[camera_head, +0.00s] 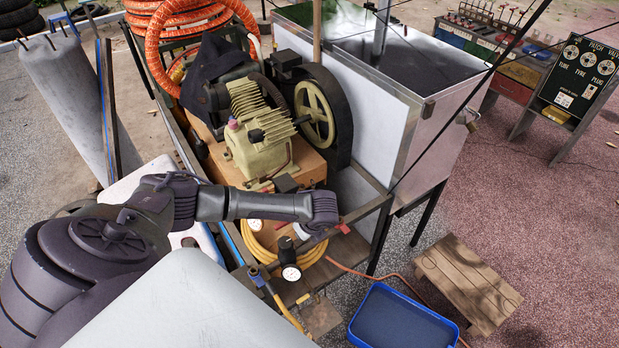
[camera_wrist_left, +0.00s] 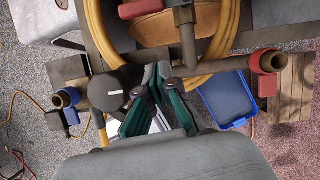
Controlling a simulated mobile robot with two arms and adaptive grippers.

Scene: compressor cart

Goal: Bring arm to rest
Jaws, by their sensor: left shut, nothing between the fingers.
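My left arm (camera_head: 260,206) comes in from the left in the head view and reaches across the front of the compressor cart. Its wrist end is over the cart's front pipework. The gripper itself is not clearly seen there. In the left wrist view my left gripper (camera_wrist_left: 161,82) shows green-lined fingers, shut and empty, close to the pipes and a dark round-capped fitting (camera_wrist_left: 115,91). I cannot tell whether the fingers touch them. The compressor (camera_head: 262,130) stands on the cart beyond my arm. My right gripper is not in view.
A yellow hose (camera_wrist_left: 225,35) coils close by the fingers. A gauge (camera_head: 291,273) and valves stand at the cart's front. A blue tray (camera_head: 402,318) and a wooden stool (camera_head: 467,284) are on the ground to the right. A large metal tank (camera_head: 420,115) stands behind. Open paving lies far right.

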